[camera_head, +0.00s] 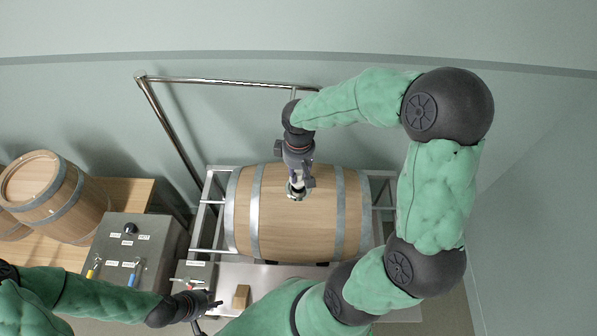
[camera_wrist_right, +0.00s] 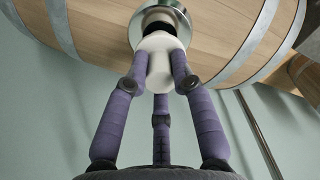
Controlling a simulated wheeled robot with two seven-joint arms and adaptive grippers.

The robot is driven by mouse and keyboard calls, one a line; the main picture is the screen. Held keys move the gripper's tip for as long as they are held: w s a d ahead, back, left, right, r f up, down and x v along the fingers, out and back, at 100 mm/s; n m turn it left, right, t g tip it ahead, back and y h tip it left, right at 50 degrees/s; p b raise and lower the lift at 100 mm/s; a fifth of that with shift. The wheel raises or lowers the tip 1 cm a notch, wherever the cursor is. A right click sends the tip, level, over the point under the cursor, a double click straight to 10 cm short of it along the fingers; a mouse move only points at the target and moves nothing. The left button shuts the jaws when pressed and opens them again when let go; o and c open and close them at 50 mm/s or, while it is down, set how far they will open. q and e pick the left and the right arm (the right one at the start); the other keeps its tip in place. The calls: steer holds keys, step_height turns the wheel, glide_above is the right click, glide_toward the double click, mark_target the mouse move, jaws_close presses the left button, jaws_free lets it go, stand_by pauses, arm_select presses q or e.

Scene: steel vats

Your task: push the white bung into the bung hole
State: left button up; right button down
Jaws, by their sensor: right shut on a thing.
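The wooden barrel (camera_head: 275,225) with steel hoops lies on its side on a metal rack. The bung hole has a steel collar (camera_wrist_right: 188,22) on the barrel's upper side. The white bung (camera_wrist_right: 159,62) is held by my right gripper (camera_wrist_right: 160,85), which is shut on it. The bung's tip is at the collar in the right wrist view; how deep it sits cannot be told. In the head view my right gripper (camera_head: 297,190) is over the middle of the barrel. My left gripper (camera_head: 208,305) is at the lower left, and its finger state is unclear.
A steel rail frame (camera_head: 235,82) stands behind the barrel. A grey control panel (camera_head: 130,252) with knobs and a smaller barrel (camera_head: 48,192) on a wooden table are at the left. A small wooden block (camera_head: 241,296) lies on the metal surface in front of the barrel.

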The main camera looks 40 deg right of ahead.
mark_target(298, 180)
steer(key=shift+f+b, duration=1.65)
steer(key=shift+f, duration=0.35)
steer(key=c, duration=1)
jaws_free()
steer(key=shift+o, duration=0.2)
step_height(298, 180, up, 12)
steer(key=shift+f, duration=0.1)
